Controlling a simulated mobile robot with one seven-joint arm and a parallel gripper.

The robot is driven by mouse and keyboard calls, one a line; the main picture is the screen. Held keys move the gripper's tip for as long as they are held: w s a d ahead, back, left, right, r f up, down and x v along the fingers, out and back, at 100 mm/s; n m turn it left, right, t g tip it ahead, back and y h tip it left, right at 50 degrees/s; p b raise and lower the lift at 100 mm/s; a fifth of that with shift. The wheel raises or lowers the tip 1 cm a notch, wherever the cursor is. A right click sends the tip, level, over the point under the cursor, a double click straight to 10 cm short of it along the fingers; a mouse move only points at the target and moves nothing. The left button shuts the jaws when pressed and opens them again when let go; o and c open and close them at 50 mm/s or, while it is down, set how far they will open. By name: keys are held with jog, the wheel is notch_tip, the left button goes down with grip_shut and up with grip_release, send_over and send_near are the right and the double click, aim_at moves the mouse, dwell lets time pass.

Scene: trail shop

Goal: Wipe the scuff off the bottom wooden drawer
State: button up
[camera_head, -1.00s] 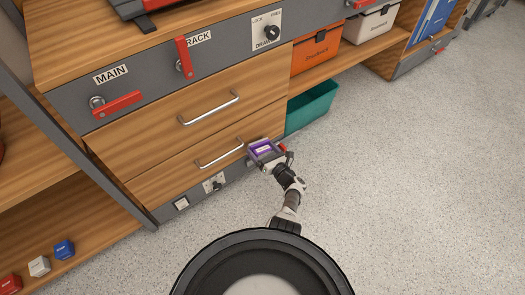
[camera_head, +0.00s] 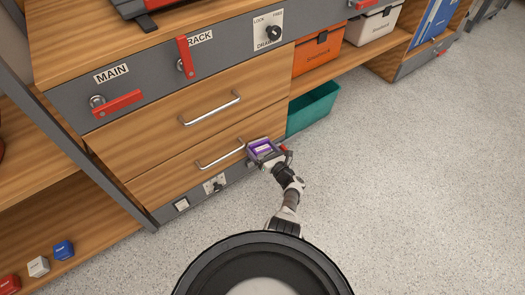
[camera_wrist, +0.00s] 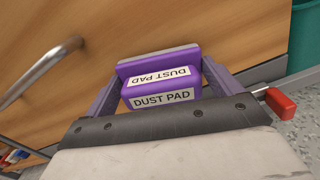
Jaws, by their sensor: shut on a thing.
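The bottom wooden drawer (camera_head: 176,183) has a silver bar handle (camera_head: 219,154) and fills much of the wrist view (camera_wrist: 75,45). My gripper (camera_head: 264,150) is at the drawer's right end, low near the floor. It is shut on a purple dust pad (camera_head: 265,148), whose labels read "DUST PAD" in the wrist view (camera_wrist: 160,85). The pad's grey face is turned to the drawer front and is against it or very close; I cannot tell which. I see no scuff; the pad and gripper hide part of the drawer's right end.
A teal bin (camera_head: 312,108) stands just right of the drawers. A grey panel with a small knob (camera_head: 214,186) runs below the drawer. A red-tipped lever (camera_wrist: 279,103) sits close right of my gripper. The upper drawer (camera_head: 190,110) is above. Open floor lies to the right.

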aim_at(267, 142)
jog(key=shift+w+a, duration=0.2)
jog(key=shift+w, duration=0.1)
jog(key=shift+w+d+f+b, duration=0.1)
jog(key=shift+w+d+b, duration=0.35)
jog(key=shift+d+b, duration=0.35)
jog(key=shift+w+d+b, duration=0.65)
jog(key=shift+d+b, duration=0.15)
jog(key=shift+d, duration=0.1)
jog(key=shift+w+a, duration=0.1)
jog(key=shift+s+a+r+p, duration=0.25)
jog(key=shift+s+a+p, duration=0.3)
jog(key=shift+a, duration=0.2)
jog(key=shift+s+a+f+p, duration=0.1)
jog(key=shift+s+a+p, duration=0.2)
jog(key=shift+a, duration=0.25)
jog(key=shift+s+a+p, duration=0.2)
jog(key=shift+a+p, duration=0.05)
jog(key=shift+a, duration=0.3)
